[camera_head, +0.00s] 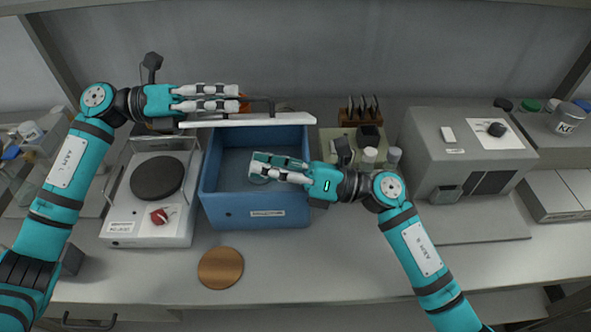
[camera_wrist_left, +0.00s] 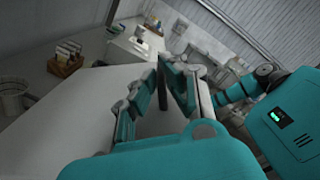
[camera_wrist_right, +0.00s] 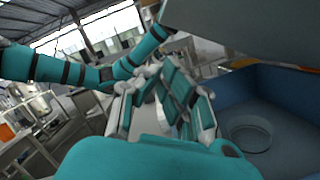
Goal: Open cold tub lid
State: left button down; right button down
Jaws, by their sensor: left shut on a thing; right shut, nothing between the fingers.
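The blue tub (camera_head: 265,215) stands on the bench in the middle of the head view, with its top uncovered. Its pale lid (camera_head: 225,122) stands raised at the back edge and shows nearly edge-on. My left gripper (camera_head: 242,98) is behind the lid, shut on its dark handle (camera_head: 262,101); the dark bar also shows between the fingers in the left wrist view (camera_wrist_left: 162,92). My right gripper (camera_head: 260,168) is shut and empty over the tub's opening. In the right wrist view the lid (camera_wrist_right: 250,30) rises above the tub, and a round clear dish (camera_wrist_right: 250,133) lies inside it.
A rack with small containers (camera_head: 368,158) and a grey machine (camera_head: 460,150) stand on the right. A round wooden disc (camera_head: 220,268) lies in front. The bench front is otherwise mostly clear.

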jog(key=shift+w+a+r, duration=0.1)
jog(key=shift+w+r, duration=0.55)
jog(key=shift+r, duration=0.2)
jog(key=shift+w+a+r, duration=0.1)
jog(key=shift+w+r, duration=0.5)
jog(key=shift+r, duration=0.2)
jog(key=shift+r, duration=0.1)
